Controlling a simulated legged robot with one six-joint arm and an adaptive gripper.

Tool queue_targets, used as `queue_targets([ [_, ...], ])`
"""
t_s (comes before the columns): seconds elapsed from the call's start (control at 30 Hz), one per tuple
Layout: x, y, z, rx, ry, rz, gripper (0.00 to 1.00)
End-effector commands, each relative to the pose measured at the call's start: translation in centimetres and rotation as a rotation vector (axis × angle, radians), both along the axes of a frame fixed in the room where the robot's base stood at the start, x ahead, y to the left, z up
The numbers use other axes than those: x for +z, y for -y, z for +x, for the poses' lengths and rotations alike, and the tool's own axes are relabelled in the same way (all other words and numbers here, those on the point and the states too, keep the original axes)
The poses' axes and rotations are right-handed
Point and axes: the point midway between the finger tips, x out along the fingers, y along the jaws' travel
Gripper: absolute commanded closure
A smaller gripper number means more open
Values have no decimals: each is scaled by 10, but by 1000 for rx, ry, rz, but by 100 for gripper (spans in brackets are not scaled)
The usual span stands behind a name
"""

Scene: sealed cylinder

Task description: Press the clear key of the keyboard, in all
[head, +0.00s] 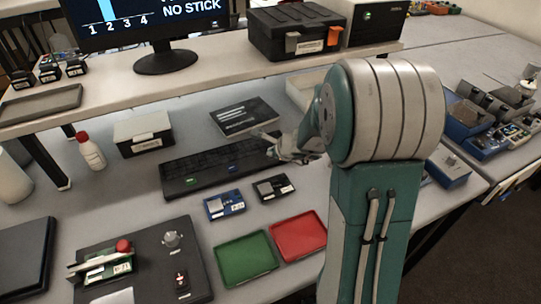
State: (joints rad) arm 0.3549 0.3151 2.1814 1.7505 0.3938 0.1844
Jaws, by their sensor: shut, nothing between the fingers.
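The black keyboard (195,178) lies on the bench in the middle of the head view, slanting up to the right. A green key or mark and a blue one show along its front part; any lettering is too small to read, so I cannot tell which is the clear key. My gripper (266,137) is shut and empty. It is at the keyboard's right end, and its tips appear over or just behind that end. I cannot tell whether they touch a key. My gripper and wrist hide part of the right end.
A blue device (225,205) and a black device (273,188) lie in front of the keyboard. Nearer are a green tray (245,259) and a red tray (299,236). A black book-like box (243,116) lies behind. A shelf with a monitor (150,22) overhangs the back.

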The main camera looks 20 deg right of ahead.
Motion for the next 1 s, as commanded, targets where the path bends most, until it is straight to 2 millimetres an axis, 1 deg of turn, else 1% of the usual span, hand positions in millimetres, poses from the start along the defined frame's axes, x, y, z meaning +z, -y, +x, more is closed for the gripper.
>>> queue_targets([
  [0.13,2,0,0,0,0,0,100],
  [0.4,15,1,0,-1,1,0,100],
  [0.77,17,1,0,1,0,-1,100],
  [1.0,36,1,0,1,3,-1,100],
])
